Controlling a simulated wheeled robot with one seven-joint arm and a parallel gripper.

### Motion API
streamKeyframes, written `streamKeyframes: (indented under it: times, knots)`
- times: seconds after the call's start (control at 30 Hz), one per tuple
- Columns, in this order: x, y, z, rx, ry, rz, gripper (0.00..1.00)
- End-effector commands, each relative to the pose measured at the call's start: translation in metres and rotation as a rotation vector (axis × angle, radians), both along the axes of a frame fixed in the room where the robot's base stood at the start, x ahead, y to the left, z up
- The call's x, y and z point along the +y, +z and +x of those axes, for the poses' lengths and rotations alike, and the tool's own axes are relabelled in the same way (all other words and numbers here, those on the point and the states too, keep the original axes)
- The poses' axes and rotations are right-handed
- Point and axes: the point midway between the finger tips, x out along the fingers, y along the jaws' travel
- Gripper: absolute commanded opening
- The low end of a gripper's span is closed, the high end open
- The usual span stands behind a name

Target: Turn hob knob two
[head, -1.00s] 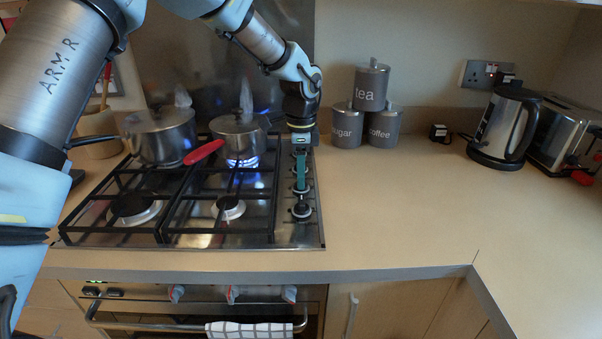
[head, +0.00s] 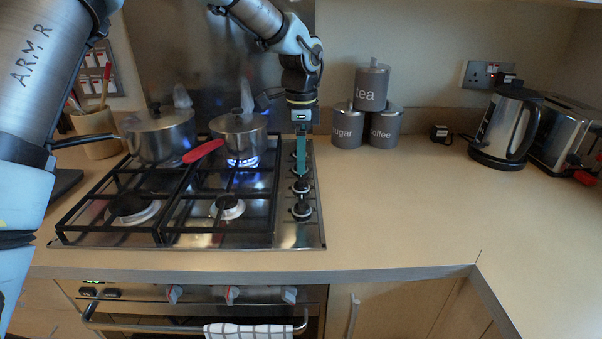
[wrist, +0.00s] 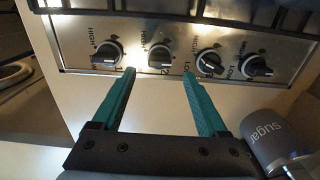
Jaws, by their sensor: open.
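The hob's knob strip shows in the wrist view as a row of black knobs on steel. Knob two (wrist: 160,57), second from the left with what looks like a printed 2 beside it, lies just beyond and between my open fingertips. In the head view it appears as the second knob from the front (head: 301,187). My gripper (wrist: 159,75) is open and empty; in the head view its teal fingers (head: 299,170) point down over the strip. Knob one (wrist: 106,55) is just left of the left fingertip, knob three (wrist: 209,63) just right of the right one. I see no clear contact.
Canisters, including sugar (head: 347,126), stand right of my gripper.

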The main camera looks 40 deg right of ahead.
Motion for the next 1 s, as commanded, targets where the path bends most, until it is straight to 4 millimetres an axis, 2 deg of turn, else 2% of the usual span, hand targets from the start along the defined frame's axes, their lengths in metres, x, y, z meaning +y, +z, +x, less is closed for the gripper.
streamKeyframes:
  times: [0.2,0.4,1.0]
  knots:
    - [0.000,0.039,0.000,-0.001,0.001,-0.002,0.76]
    - [0.000,0.057,0.000,-0.001,-0.001,0.001,0.76]
    - [0.000,0.059,0.000,0.001,-0.001,0.001,0.76]
